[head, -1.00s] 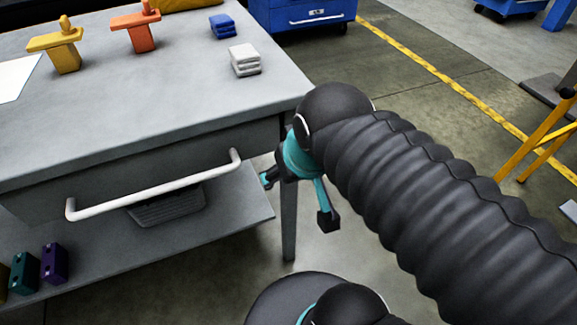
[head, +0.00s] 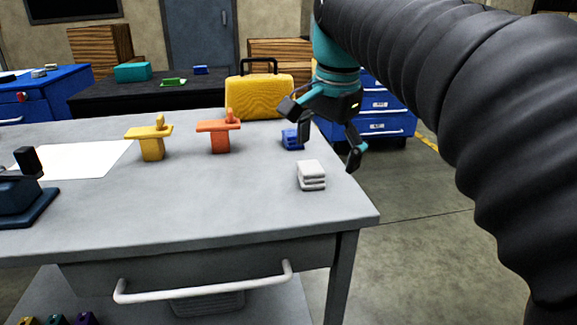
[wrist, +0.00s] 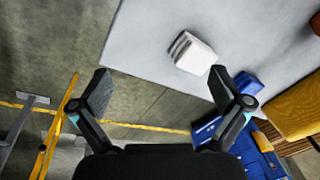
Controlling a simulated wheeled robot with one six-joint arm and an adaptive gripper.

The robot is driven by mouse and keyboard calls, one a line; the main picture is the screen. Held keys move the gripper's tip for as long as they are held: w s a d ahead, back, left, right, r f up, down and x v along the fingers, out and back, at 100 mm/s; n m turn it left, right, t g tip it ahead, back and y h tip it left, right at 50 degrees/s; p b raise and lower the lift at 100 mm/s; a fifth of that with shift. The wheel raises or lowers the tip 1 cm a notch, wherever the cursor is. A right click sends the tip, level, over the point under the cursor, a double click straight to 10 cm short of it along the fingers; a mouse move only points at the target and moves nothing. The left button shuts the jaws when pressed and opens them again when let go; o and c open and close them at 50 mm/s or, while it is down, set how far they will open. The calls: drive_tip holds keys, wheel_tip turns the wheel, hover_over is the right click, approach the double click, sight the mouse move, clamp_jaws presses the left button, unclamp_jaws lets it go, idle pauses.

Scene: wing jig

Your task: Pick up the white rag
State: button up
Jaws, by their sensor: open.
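The white rag (head: 311,175) is a small folded stack lying on the grey table near its right edge in the head view. It also shows in the wrist view (wrist: 193,53), beyond the fingertips and a little right of centre. My gripper (head: 322,136) is open and empty. In the head view it appears above and slightly behind the rag, apart from it. In the wrist view my gripper (wrist: 163,85) has its two fingers spread wide, with the rag ahead of the gap between them.
A blue folded rag (head: 291,139) lies behind the white one. An orange piece (head: 220,136) and a yellow piece (head: 152,143) stand to the left. A yellow case (head: 262,97) stands at the back. The tabletop (head: 190,195) left of the rag is clear.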

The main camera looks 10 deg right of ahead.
drive_tip(key=w+r+m+g, duration=0.2)
drive_tip(key=w+r+m, duration=0.3)
drive_tip(key=w, duration=0.2)
drive_tip(key=m, duration=0.2)
hover_over(315, 167)
drive_tip(key=f, duration=0.7)
drive_tip(key=shift+s+a+f, duration=0.15)
drive_tip(key=shift+s+f, duration=0.1)
drive_tip(key=shift+f, duration=0.15)
drive_tip(key=shift+w+f+b, duration=0.15)
drive_tip(key=shift+f+b, duration=0.15)
drive_tip(key=shift+f, duration=1.1)
drive_tip(key=shift+w+f+b, duration=0.1)
drive_tip(key=shift+f+b, duration=0.15)
drive_tip(key=shift+f, duration=1.1)
drive_tip(key=c, duration=1.3)
drive_tip(key=shift+r, duration=0.15)
drive_tip(key=r, duration=0.3)
drive_tip(key=r+p, duration=0.1)
drive_tip(key=shift+d+r, duration=0.25)
drive_tip(key=s+d+r, duration=0.6)
drive_tip(key=d, duration=0.3)
drive_tip(key=shift+d+r, duration=0.15)
drive_tip(key=shift+d, duration=0.15)
